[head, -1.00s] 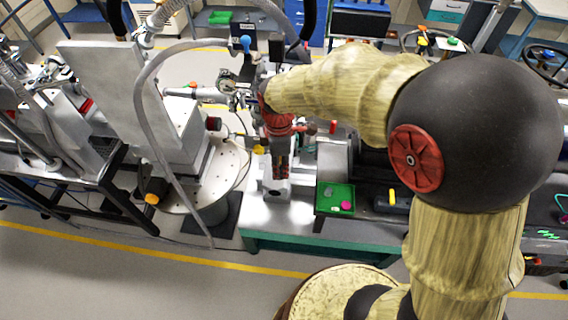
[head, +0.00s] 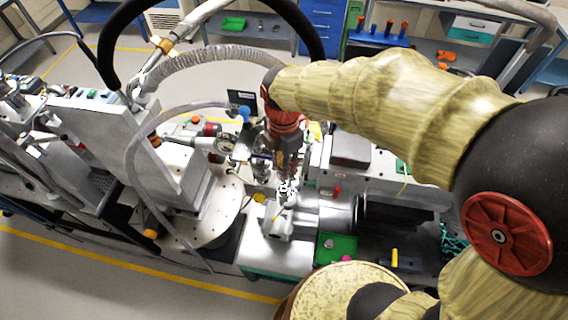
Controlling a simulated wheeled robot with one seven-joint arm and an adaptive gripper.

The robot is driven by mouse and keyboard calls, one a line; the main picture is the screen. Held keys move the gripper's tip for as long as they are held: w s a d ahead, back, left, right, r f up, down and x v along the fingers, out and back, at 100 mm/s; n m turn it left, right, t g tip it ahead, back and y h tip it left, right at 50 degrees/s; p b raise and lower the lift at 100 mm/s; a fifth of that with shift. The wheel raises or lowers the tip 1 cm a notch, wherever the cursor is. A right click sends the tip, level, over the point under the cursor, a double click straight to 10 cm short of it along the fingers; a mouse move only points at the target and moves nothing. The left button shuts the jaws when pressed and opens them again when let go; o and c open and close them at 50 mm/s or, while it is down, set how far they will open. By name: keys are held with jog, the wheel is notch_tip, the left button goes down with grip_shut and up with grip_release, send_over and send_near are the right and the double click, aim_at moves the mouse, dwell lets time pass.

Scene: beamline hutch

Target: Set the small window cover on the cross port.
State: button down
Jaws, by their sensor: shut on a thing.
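My gripper (head: 287,182) hangs from my red wrist joint in the middle of the head view, pointing down. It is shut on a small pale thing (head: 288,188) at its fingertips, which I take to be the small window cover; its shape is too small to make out. It shows above and behind a grey metal block (head: 277,226) on the bench. Shiny metal fittings (head: 261,166) stand just left of the fingers; the cross port may be among them, but I cannot tell which opening it is. Whether the held thing touches anything is unclear.
A green tray (head: 346,241) with a small grey piece lies at the bench's front. A round white table (head: 212,226) and an upright grey plate (head: 150,150) stand to the left. A hose (head: 133,165) loops beside the plate. A dark cylinder (head: 385,215) lies right.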

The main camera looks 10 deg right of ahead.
jog(key=shift+s+a+f+b, duration=0.15)
jog(key=shift+f+b, duration=0.15)
jog(key=shift+f, duration=0.2)
notch_tip(320, 180, down, 2)
jog(key=shift+f+b, duration=0.15)
jog(key=shift+b, duration=0.55)
jog(key=shift+f+b, duration=0.95)
jog(key=shift+f, duration=0.65)
jog(key=shift+f+b, duration=0.4)
jog(key=shift+f, duration=0.15)
jog(key=c, duration=1.5)
grip_release()
jog(key=shift+r, duration=0.1)
